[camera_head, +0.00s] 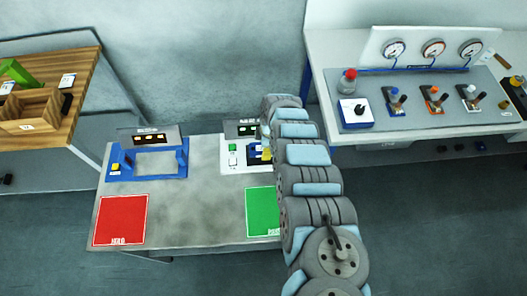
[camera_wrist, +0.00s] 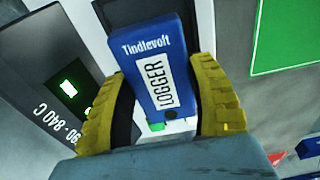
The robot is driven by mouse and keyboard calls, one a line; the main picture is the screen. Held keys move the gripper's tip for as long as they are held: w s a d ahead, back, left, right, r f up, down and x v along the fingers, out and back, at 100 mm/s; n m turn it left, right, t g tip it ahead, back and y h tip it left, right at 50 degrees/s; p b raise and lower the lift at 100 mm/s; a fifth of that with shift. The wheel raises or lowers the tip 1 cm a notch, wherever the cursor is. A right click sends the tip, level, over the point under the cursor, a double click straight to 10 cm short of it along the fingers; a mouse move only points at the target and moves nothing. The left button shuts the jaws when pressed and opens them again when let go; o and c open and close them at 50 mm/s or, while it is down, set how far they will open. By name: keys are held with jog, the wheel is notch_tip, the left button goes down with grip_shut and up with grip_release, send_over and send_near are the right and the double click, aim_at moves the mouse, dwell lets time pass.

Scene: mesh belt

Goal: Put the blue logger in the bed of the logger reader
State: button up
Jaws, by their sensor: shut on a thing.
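My gripper (camera_wrist: 162,92) is shut on the blue logger (camera_wrist: 181,40), its yellow fingers on either side. The logger's white label reads LOGGER, with Tindlevolt above it. In the head view, my arm partly hides the white station (camera_head: 229,163), which looks like the logger reader. Its dark display panel also shows in the wrist view (camera_wrist: 50,85), marked 90 - 840 C. A dark part (camera_wrist: 118,12) shows behind the logger and may be the bed. I cannot tell whether the logger touches it.
A blue-framed station (camera_head: 148,174) stands to the left on the same grey table. A red pad (camera_head: 120,220) and a green pad (camera_head: 262,208) lie in front. A gauge bench (camera_head: 420,95) is at the right, and a wooden table (camera_head: 78,75) at the left.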

notch_tip(320, 180, down, 3)
jog(key=shift+s+f+b, duration=0.1)
jog(key=shift+b, duration=0.7)
jog(key=shift+r, duration=0.2)
jog(key=shift+f, duration=0.15)
jog(key=o, duration=1.2)
